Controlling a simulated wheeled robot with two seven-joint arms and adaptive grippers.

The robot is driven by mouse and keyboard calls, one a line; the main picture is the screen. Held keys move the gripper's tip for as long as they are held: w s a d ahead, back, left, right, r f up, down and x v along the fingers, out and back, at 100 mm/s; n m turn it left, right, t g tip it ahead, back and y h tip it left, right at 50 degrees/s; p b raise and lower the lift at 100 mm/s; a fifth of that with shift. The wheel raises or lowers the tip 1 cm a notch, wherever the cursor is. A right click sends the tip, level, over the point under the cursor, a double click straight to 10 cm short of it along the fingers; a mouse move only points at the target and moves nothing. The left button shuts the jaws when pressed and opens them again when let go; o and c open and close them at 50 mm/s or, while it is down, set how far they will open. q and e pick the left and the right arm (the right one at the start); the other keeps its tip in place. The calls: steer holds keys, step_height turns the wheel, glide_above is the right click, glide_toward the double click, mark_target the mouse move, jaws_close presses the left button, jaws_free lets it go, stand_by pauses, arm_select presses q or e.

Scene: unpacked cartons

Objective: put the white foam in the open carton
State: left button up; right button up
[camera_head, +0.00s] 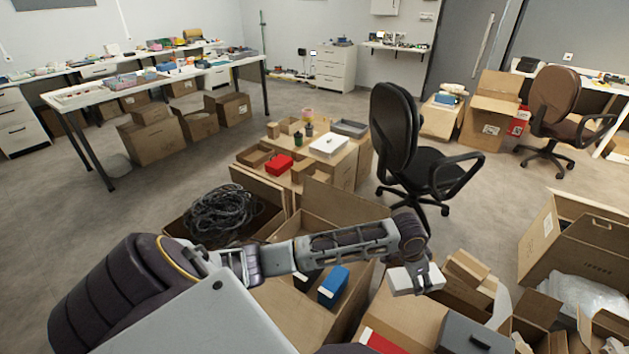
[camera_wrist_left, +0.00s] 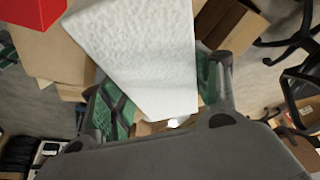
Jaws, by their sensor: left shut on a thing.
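The white foam (camera_head: 402,281) is a pale flat block at the lower middle right of the head view. My left gripper (camera_head: 423,278) is shut on it and holds it above the cartons. In the left wrist view the white foam (camera_wrist_left: 140,50) stretches upward between the green-padded fingers of my left gripper (camera_wrist_left: 160,92). An open carton (camera_head: 330,222) stands left of the foam, with a blue box (camera_head: 333,286) and a dark thing inside. My left arm crosses over this carton and hides part of it. My right gripper is not in view.
A carton with black cables (camera_head: 222,213) stands to the left. Other cartons (camera_head: 405,318) and a grey box (camera_head: 475,335) crowd the lower right. A black office chair (camera_head: 420,160) stands behind the gripper. A red box (camera_wrist_left: 30,10) shows in the wrist view.

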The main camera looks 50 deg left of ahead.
arm_select(q)
steer(key=w+a+r+n+t+y+b, duration=0.1)
steer(key=a+r+n+y+b, duration=0.1)
steer(key=a+n, duration=0.4)
steer(key=shift+w+a+r+n+b, duration=0.25)
steer(key=shift+w+r+n+b, duration=0.1)
steer(key=shift+r+b, duration=0.25)
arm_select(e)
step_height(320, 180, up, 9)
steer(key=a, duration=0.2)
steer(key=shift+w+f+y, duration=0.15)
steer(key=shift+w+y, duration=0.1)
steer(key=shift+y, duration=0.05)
arm_select(q)
steer(key=shift+a, duration=0.2)
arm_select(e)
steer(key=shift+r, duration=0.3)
arm_select(q)
steer(key=shift+a, duration=0.3)
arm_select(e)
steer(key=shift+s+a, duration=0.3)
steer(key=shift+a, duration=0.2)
